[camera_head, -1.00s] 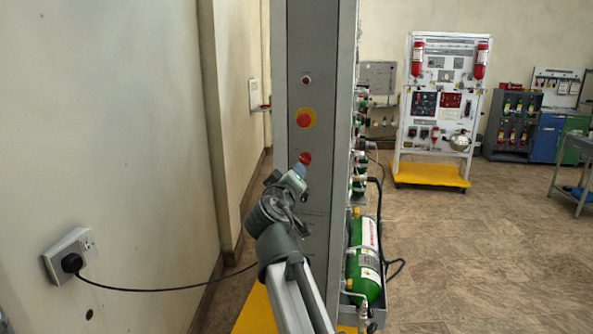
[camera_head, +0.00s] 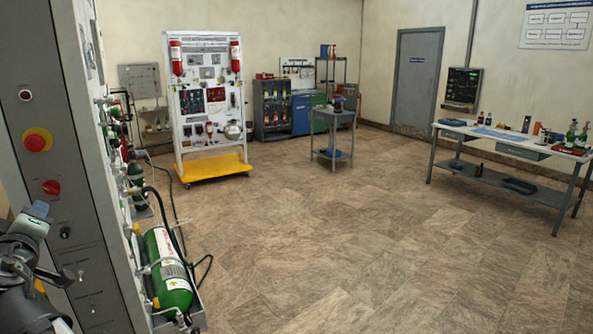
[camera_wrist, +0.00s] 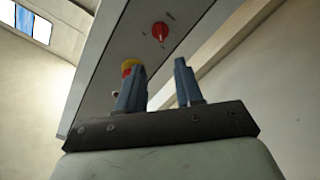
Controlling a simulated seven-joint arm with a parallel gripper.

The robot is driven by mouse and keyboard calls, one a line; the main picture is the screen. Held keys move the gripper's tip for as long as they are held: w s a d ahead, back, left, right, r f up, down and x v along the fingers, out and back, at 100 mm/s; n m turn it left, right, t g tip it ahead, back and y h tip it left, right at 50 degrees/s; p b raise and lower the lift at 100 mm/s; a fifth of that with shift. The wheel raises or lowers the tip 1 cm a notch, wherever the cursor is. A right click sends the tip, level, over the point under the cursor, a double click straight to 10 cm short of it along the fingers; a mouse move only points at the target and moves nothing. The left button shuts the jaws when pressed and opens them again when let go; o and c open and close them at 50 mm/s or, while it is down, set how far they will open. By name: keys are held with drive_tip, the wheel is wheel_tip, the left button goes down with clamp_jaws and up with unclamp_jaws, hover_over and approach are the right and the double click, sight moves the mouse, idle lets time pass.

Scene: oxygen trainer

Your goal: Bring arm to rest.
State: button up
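My arm (camera_head: 25,285) shows at the lower left of the head view, beside the grey panel (camera_head: 85,250) of the trainer. My gripper (camera_wrist: 160,75) shows in the wrist view with its two blue-grey fingers apart and nothing between them. Beyond the fingers is the panel face with a red knob (camera_wrist: 160,31) and a red button on a yellow ring (camera_wrist: 130,66), partly behind the left finger.
A white trainer board (camera_head: 208,100) on a yellow base stands further back. A small trolley (camera_head: 334,128) and a workbench (camera_head: 510,145) are to the right. The middle floor is clear.

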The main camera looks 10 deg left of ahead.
drive_tip(key=s+d+f+m+g+h, duration=0.1)
drive_tip(key=d+f+m+g+h, duration=0.25)
drive_tip(key=f, duration=1.05)
drive_tip(key=s+d+f+n+g+h, duration=0.1)
drive_tip(key=d+f+g+h, duration=0.4)
drive_tip(key=f, duration=1)
drive_tip(key=w+d+f+m+g+h, duration=0.15)
drive_tip(key=w+d+f, duration=0.25)
drive_tip(key=d+f, duration=0.85)
drive_tip(key=w+d+f+m+g+h, duration=0.1)
drive_tip(key=w+d+f+m+h, duration=0.2)
drive_tip(key=d+f, duration=0.9)
drive_tip(key=s+d+f+m+g+h, duration=0.1)
drive_tip(key=d+f+m+g, duration=0.35)
drive_tip(key=d+f, duration=1.75)
drive_tip(key=s+d+f+m+g, duration=0.1)
drive_tip(key=s+d+f+m, duration=0.1)
drive_tip(key=s+d, duration=0.2)
drive_tip(key=s+d+f+m+g, duration=0.1)
drive_tip(key=s+d, duration=0.3)
drive_tip(key=d, duration=0.7)
drive_tip(key=s+d+f+m+g+y, duration=0.1)
drive_tip(key=s+d+f+m+g, duration=0.1)
drive_tip(key=d, duration=0.5)
wheel_tip(320, 180, down, 2)
drive_tip(key=s+m, duration=0.1)
drive_tip(key=s, duration=0.1)
drive_tip(key=shift+s+d+m, duration=0.2)
drive_tip(key=shift+s+m, duration=0.1)
drive_tip(key=shift+m, duration=0.05)
